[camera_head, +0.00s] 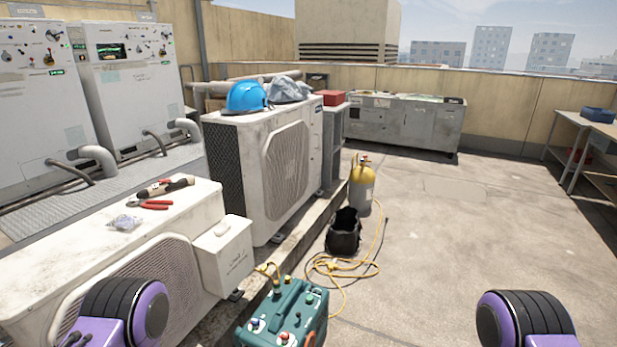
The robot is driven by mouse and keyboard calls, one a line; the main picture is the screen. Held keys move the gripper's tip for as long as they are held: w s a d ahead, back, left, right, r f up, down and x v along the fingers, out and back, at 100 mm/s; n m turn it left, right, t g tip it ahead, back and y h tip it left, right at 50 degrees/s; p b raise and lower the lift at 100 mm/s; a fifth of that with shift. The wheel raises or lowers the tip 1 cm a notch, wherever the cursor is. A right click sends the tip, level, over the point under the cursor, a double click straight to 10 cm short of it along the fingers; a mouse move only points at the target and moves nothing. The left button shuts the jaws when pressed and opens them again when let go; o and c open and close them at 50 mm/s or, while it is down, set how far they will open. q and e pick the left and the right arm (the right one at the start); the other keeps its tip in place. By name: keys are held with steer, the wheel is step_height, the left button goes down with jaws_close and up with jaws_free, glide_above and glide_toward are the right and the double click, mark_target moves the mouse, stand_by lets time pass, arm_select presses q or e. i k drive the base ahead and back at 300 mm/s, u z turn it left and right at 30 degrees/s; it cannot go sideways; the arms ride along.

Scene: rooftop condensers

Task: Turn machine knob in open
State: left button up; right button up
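Two tall white machine cabinets stand at the left, a nearer one (38,115) and a farther one (138,90). Their upper panels carry several small knobs and switches, too small to read their settings. A green machine (290,305) sits on the ground at bottom centre, with several small coloured knobs on top. I cannot tell which knob is the task's machine knob. Purple and black parts of my two arms show at the bottom left and bottom right. Neither gripper is in view, and nothing of mine is seen touching a knob.
A low condenser (150,225) with red pliers (150,204) stands before the cabinets. A taller condenser (262,165) bears a blue helmet (246,96). The right floor is clear.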

mark_target(256, 321)
steer(key=u, duration=0.45)
steer(key=k, duration=1)
steer(key=z, duration=0.4)
steer(key=i, duration=0.35)
steer(key=z, duration=0.05)
